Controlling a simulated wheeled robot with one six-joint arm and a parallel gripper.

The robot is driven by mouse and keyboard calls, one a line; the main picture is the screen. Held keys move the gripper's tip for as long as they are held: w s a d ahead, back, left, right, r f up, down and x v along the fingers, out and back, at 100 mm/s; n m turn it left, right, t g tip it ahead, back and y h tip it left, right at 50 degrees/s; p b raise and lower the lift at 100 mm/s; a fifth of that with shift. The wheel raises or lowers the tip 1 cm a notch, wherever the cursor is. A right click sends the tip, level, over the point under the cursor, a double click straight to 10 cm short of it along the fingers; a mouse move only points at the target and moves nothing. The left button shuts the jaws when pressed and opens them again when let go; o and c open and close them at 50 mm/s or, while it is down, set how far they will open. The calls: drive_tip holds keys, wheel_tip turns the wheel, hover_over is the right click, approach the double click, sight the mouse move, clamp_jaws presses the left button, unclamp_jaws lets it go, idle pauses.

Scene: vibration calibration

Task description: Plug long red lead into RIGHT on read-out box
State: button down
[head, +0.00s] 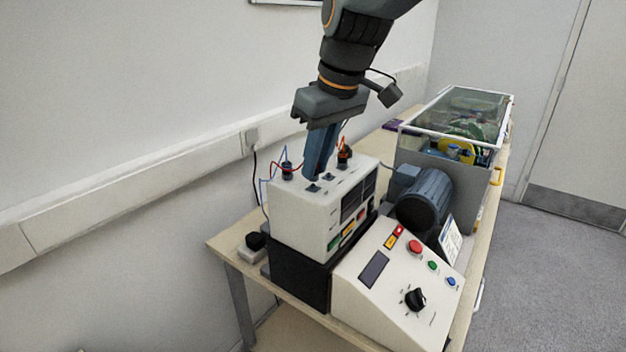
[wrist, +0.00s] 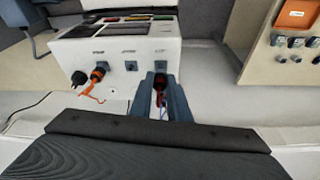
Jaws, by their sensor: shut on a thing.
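The white read-out box (head: 308,222) sits on a black block. Its top has a row of labelled sockets; an empty middle one (wrist: 130,66) and an empty one (wrist: 160,65) at the right show in the wrist view. An orange plug (wrist: 97,73) with an orange lead is at the left socket; a black part (wrist: 79,79) is beside it. My gripper (head: 313,176) points down, low over the box top. It is shut on a dark red plug (wrist: 160,83), mostly hidden between the fingers. A thin red lead (head: 274,163) arcs near a dark plug (head: 287,169) at the box's left.
A sloping control panel (head: 395,285) with buttons and a knob stands in front. A dark motor (head: 426,198) and a clear-lidded case (head: 455,112) stand to the right. The wall with trunking (head: 130,185) is close behind. A black adapter (head: 256,241) lies left of the box.

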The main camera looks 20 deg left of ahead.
drive_tip(key=shift+r+p, duration=1.15)
drive_tip(key=shift+r, duration=0.35)
drive_tip(key=shift+w, duration=0.1)
drive_tip(key=shift+w+d+r, duration=0.1)
drive_tip(key=shift+w+d, duration=0.15)
drive_tip(key=shift+w, duration=0.55)
drive_tip(key=shift+w+d, duration=0.25)
drive_tip(key=shift+w, duration=0.55)
drive_tip(key=shift+w+d+r, duration=0.1)
drive_tip(key=shift+w+d, duration=0.15)
drive_tip(key=shift+w, duration=0.55)
drive_tip(key=shift+w+f, duration=0.25)
drive_tip(key=shift+f, duration=0.05)
drive_tip(key=shift+f+b, duration=0.65)
drive_tip(key=shift+f, duration=0.75)
drive_tip(key=shift+s, duration=0.1)
drive_tip(key=shift+f, duration=1)
drive_tip(key=shift+s+m+t+h+p, duration=0.15)
drive_tip(key=shift+m+t+h+p, duration=0.25)
drive_tip(key=shift+m+p, duration=1.4)
